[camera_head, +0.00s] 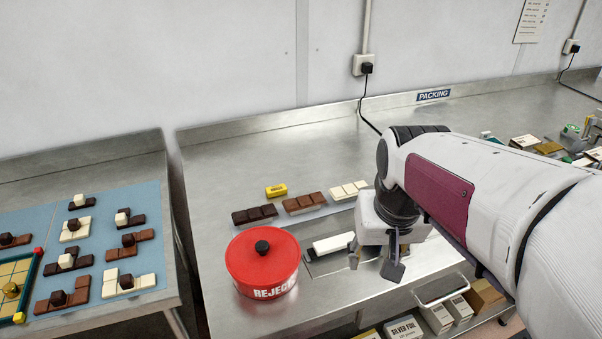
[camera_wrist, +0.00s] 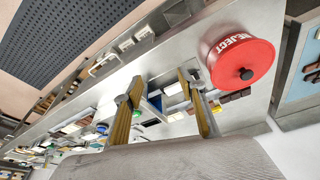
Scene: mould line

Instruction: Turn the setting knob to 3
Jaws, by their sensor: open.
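I cannot make out a setting knob with a readable scale in either view. My gripper (camera_head: 374,262) hangs low over the steel bench, right of the red pot, with its fingers spread and nothing seen between them. In the wrist view my gripper (camera_wrist: 160,82) shows two gold-padded fingers well apart. A white block (camera_head: 333,243) lies on a dark flat piece just left of my gripper in the head view. My arm hides the bench behind it, where a black cable from the wall socket runs out of sight.
The red REJECT pot (camera_head: 263,262) with a black lid knob stands close left of my gripper. Chocolate bars (camera_head: 305,204) and a yellow block (camera_head: 276,190) lie behind it. A left bench (camera_head: 150,165) holds chocolate pieces on blue mats. Boxes (camera_head: 404,328) sit below the front edge.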

